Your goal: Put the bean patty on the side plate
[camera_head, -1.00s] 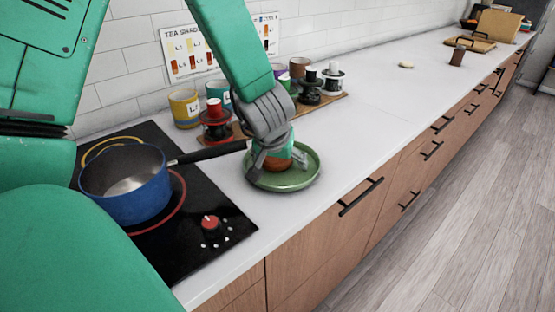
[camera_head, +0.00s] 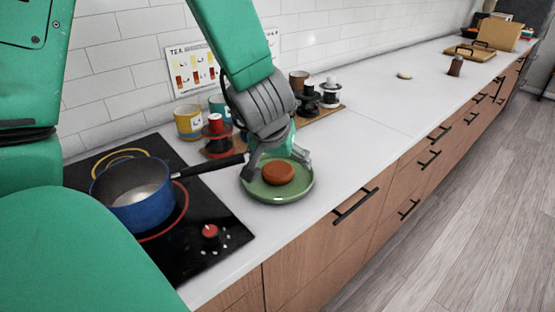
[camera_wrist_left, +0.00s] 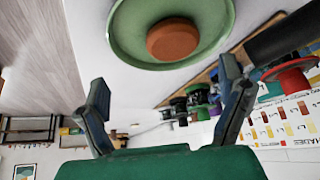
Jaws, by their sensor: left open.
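The bean patty (camera_head: 278,173) is a round reddish-brown disc lying on the green side plate (camera_head: 300,191), near its middle. The plate sits on the white counter beside the cooktop. My left gripper (camera_head: 278,163) is open and empty, over the far side of the plate, with its fingers apart from the patty. In the left wrist view the patty (camera_wrist_left: 172,40) lies on the plate (camera_wrist_left: 128,42), beyond the two spread fingers (camera_wrist_left: 165,105). My right gripper is not in view.
A blue pot (camera_head: 134,197) stands on the black cooktop (camera_head: 205,262), its dark handle reaching towards the plate. Mugs and small jars (camera_head: 188,122) line the wall behind. The counter to the right of the plate (camera_head: 365,135) is mostly clear.

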